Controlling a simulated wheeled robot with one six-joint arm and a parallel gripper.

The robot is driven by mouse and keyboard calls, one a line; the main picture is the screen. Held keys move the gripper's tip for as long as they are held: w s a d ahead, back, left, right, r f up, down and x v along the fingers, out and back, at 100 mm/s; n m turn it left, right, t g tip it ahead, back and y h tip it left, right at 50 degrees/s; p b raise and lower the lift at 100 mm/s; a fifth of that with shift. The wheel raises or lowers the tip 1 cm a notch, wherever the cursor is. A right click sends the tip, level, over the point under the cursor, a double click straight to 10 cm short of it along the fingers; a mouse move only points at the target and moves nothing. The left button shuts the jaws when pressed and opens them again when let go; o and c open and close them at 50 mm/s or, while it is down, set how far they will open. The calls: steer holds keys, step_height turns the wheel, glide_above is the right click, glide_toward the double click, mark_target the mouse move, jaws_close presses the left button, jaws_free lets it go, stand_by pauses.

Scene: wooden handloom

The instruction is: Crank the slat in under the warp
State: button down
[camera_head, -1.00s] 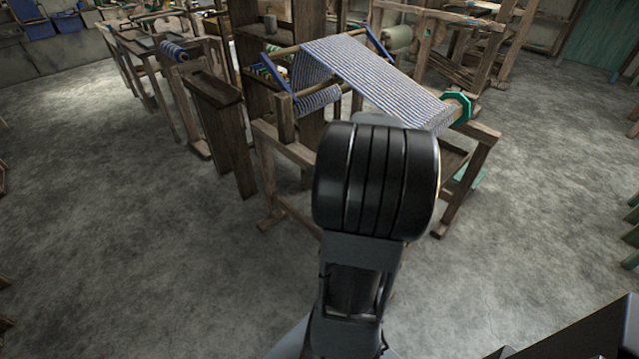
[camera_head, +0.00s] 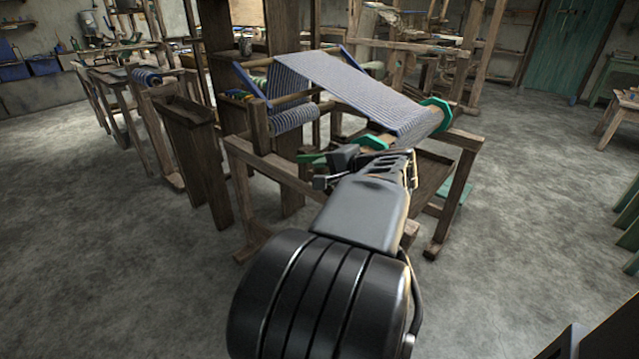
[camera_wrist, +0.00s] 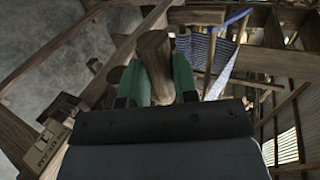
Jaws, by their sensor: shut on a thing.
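The blue-and-white striped warp (camera_head: 350,88) slopes down over the front of the wooden loom to a round beam (camera_head: 425,125). One green wheel (camera_head: 436,112) sits at the beam's right end and another green wheel (camera_head: 374,142) shows nearer my gripper. My gripper (camera_head: 335,165) is at the loom's front, left of and below the beam. In the wrist view my gripper (camera_wrist: 153,88) is shut on a round wooden handle (camera_wrist: 155,58), with green parts on both sides. The striped cloth (camera_wrist: 212,60) shows beyond it. I cannot pick out the slat.
A loom post and rail (camera_head: 250,155) stand left of my gripper, and a front leg (camera_head: 455,205) stands to its right. A narrow wooden box stand (camera_head: 185,115) is at the left. The concrete floor (camera_head: 540,230) is open at the right.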

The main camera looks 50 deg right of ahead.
steer(key=s+f+t+b, duration=0.2)
steer(key=s+f+b, duration=0.2)
steer(key=b, duration=0.4)
steer(key=shift+s+t+b, duration=0.4)
steer(key=shift+s, duration=0.15)
steer(key=shift+s+f, duration=0.1)
stand_by(0.4)
steer(key=shift+a, duration=0.1)
steer(key=c, duration=0.9)
jaws_free()
steer(key=shift+w, duration=0.2)
steer(key=shift+s, duration=0.15)
